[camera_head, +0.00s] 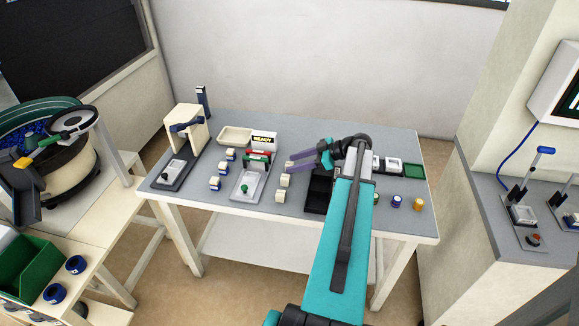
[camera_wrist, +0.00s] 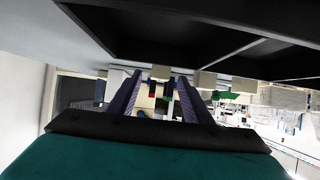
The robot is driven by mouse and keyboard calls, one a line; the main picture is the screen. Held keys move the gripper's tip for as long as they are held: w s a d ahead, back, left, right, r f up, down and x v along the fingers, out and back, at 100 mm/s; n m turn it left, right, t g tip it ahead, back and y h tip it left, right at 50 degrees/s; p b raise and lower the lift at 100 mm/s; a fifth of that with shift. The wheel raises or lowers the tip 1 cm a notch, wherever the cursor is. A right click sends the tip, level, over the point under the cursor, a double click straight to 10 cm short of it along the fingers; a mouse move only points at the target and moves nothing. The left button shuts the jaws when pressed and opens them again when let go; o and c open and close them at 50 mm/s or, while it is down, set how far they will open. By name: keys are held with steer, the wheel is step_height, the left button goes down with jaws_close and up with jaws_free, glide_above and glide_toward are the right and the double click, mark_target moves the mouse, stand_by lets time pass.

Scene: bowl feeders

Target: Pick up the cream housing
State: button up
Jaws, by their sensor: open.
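Small cream housings stand in a short column on the table in the head view, one in the middle (camera_head: 284,180) and one nearer the front (camera_head: 280,196). My gripper (camera_head: 291,161) has purple fingers, points left and is open at the back end of this column. A cream piece at the fingertips is partly hidden there. In the wrist view, my open gripper (camera_wrist: 160,78) has a cream housing (camera_wrist: 160,71) showing between its fingertips, with more cream blocks (camera_wrist: 206,80) to the right. I cannot tell whether the fingers touch it.
A black compartment tray (camera_head: 316,208) lies right of the housings, partly under my arm. A fixture plate (camera_head: 247,187), blue-and-white blocks (camera_head: 225,168), a cream tray (camera_head: 235,135) and a "READY" sign (camera_head: 263,139) stand left.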

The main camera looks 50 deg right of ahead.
mark_target(290, 164)
steer(key=shift+x, duration=1.5)
steer(key=c, duration=1.1)
steer(key=shift+c, duration=0.2)
steer(key=shift+r, duration=0.15)
